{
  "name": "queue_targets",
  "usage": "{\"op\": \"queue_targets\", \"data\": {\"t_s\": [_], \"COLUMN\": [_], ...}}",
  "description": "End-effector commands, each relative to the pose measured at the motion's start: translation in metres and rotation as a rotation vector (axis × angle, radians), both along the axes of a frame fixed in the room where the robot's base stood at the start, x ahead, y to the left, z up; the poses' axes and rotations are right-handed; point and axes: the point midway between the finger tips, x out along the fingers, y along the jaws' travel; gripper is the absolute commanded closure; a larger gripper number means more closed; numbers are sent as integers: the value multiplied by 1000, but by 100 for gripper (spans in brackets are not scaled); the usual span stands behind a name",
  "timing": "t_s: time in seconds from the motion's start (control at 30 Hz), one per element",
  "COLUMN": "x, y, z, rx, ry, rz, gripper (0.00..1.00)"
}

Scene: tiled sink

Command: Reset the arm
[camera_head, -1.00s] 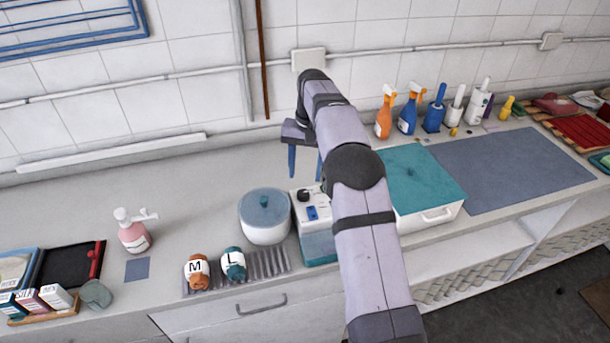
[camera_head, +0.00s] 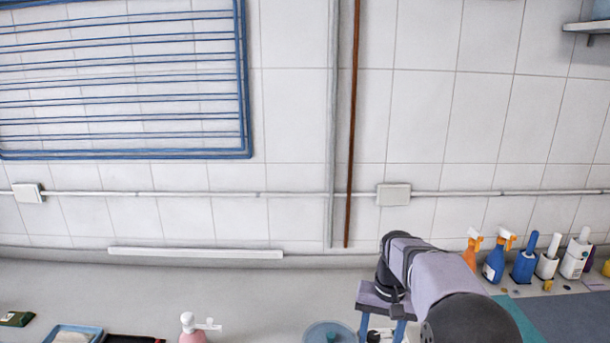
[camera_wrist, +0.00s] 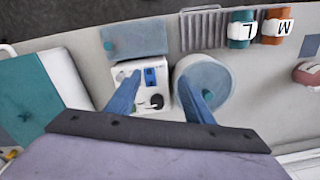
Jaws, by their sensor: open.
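My gripper (camera_head: 381,328) is at the lower right of the head view, its two blue fingers pointing down over the counter. It is open, and nothing is between the fingers. In the wrist view my gripper (camera_wrist: 160,80) hangs over a white box-shaped appliance (camera_wrist: 152,78) with a black knob and a blue switch. A round pot with a blue-grey lid (camera_wrist: 208,80) is just right of it, partly behind the right finger. I cannot tell the height of the fingertips above them.
Spray bottles (camera_head: 493,262) and other bottles stand along the wall at right. A pink pump bottle (camera_head: 190,332) is at lower left. The wrist view shows a teal-lidded box (camera_wrist: 25,98) and jars marked L (camera_wrist: 241,30) and M (camera_wrist: 277,25). The counter behind the pump bottle is clear.

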Motion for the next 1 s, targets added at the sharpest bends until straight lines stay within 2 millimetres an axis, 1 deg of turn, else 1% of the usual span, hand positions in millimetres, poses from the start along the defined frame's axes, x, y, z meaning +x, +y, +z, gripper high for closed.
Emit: {"op": "queue_targets", "data": {"t_s": [0.03,0.17,0.2,0.27,0.4,0.5,0.6,0.7,0.8,0.9,1.0], "x": [-17,-58,-72,-93,-144,-178,-206,-228,-241,-248,-250], "y": [3,9,10,12,17,19,20,21,21,22,22], "z": [0,-5,-7,-12,-24,-33,-43,-50,-55,-58,-58], "rx": [-3,-12,-14,-17,-25,-29,-33,-35,-36,-37,-37], "ry": [1,2,3,3,6,7,9,10,11,11,12], "rz": [20,72,87,112,168,205,235,258,271,279,281], "gripper": [53,53,53,53,53,53,53,53,53,53,53]}}
